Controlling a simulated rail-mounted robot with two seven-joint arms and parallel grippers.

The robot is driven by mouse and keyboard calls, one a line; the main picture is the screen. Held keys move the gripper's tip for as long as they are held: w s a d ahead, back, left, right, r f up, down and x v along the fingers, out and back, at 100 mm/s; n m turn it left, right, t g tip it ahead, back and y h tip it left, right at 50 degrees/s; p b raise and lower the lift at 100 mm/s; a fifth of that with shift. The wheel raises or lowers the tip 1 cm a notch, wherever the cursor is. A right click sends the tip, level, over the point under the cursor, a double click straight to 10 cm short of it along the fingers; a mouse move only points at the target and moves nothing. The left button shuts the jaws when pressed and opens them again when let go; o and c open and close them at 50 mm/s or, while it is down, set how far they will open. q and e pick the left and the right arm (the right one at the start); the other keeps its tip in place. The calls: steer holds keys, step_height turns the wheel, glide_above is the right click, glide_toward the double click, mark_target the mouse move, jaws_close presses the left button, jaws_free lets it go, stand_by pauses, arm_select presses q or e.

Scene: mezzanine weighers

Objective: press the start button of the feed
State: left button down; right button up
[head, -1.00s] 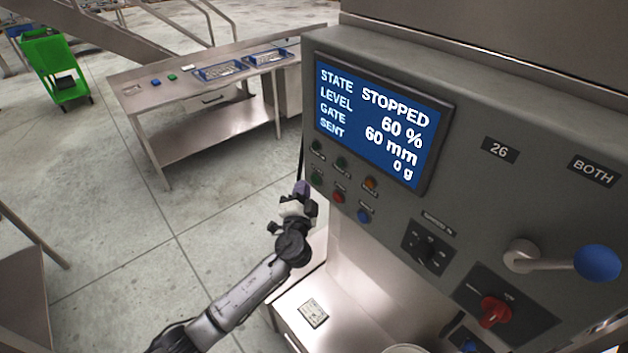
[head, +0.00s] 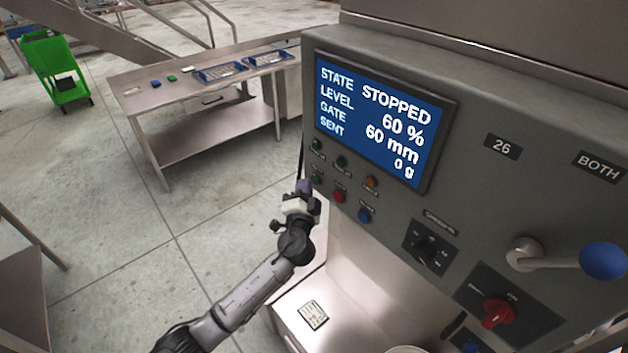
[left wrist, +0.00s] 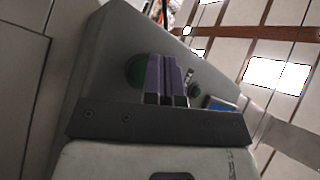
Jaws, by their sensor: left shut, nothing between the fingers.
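The grey control panel (head: 465,205) carries a screen (head: 382,118) that reads STATE STOPPED, LEVEL 60 %, GATE 60 mm, SENT 0 g. Below the screen, the lower row has a green button (head: 317,180), a red button (head: 338,197) and a blue button (head: 364,215). Their labels are too small to read. My left gripper (head: 304,187) is shut and empty, its purple fingertips just left of the lower green button. In the left wrist view, the fingers (left wrist: 166,79) partly cover a green round piece (left wrist: 135,70); contact cannot be told. My right gripper is not in view.
Green (head: 317,145) and orange (head: 371,183) round pieces sit above the buttons. A selector (head: 427,251), a red rotary switch (head: 496,311) and a blue-knobbed lever (head: 602,262) are further right.

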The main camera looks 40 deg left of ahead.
arm_select(q)
steer(key=shift+w+d+b, duration=0.1)
steer(key=shift+w+b, duration=0.2)
steer(key=shift+w, duration=0.05)
stand_by(0.3)
stand_by(0.3)
steer(key=shift+s, duration=0.2)
steer(key=shift+s+a, duration=0.2)
steer(key=shift+s, duration=0.4)
steer(key=shift+s, duration=0.1)
steer(key=shift+s+a+p, duration=0.2)
steer(key=shift+s, duration=0.55)
steer(key=shift+s+a+p, duration=0.25)
steer(key=shift+s, duration=0.55)
steer(key=shift+s+a+p, duration=0.2)
steer(key=shift+s, duration=0.55)
